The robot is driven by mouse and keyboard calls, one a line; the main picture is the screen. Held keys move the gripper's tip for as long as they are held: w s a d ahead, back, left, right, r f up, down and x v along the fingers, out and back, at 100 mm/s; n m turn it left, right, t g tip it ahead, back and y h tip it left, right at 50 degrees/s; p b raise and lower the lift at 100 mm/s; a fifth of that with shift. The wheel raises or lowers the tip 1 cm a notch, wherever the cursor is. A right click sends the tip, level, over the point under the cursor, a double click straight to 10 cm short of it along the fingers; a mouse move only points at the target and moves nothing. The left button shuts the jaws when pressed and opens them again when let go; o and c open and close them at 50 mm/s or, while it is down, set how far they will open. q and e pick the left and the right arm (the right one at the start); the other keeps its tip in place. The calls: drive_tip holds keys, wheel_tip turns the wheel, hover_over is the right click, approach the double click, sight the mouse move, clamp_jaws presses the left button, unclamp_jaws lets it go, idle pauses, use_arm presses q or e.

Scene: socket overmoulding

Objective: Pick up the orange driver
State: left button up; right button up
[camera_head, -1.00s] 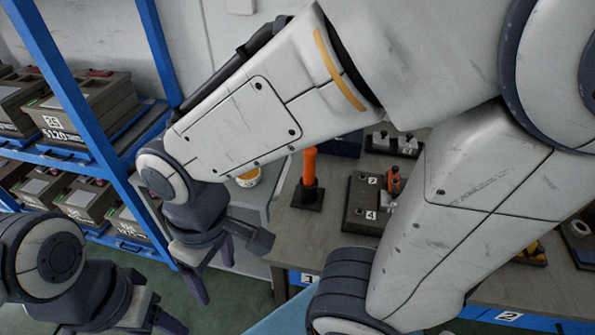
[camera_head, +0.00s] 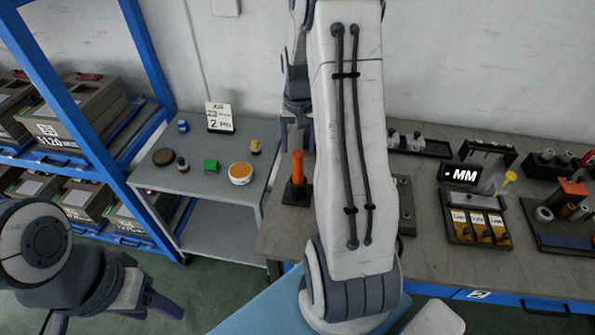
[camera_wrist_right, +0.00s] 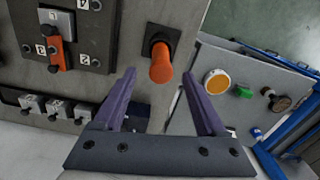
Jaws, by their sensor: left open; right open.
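The orange driver (camera_head: 297,172) stands upright in a square black holder (camera_head: 297,193) on the workbench, near its left end. In the right wrist view the driver's orange handle (camera_wrist_right: 162,66) lies ahead, between the lines of the two fingers, with nothing gripped. My right gripper (camera_head: 297,132) is open, near the driver's upper end in the head view; my right forearm partly hides it. In the right wrist view its fingers (camera_wrist_right: 158,76) are spread apart. My left gripper (camera_head: 158,306) is open and empty at the lower left, away from the driver.
A grey side table (camera_head: 222,196) left of the bench holds a tub (camera_head: 240,173) and small items. A numbered block (camera_wrist_right: 90,30) with an orange-red piece (camera_wrist_right: 57,50) is beside the driver. Blue shelving (camera_head: 152,55) stands left. Trays and parts fill the bench's right side.

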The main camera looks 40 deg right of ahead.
sight(298, 161)
drive_tip(key=shift+f, duration=0.9)
drive_tip(key=f+p, duration=0.1)
drive_tip(key=f, duration=0.1)
drive_tip(key=f+p, duration=0.1)
drive_tip(key=f, duration=0.1)
drive_tip(key=shift+w+f, duration=0.2)
drive_tip(key=shift+f, duration=0.15)
drive_tip(key=shift+d+f, duration=0.1)
drive_tip(key=shift+f, duration=0.2)
clamp_jaws()
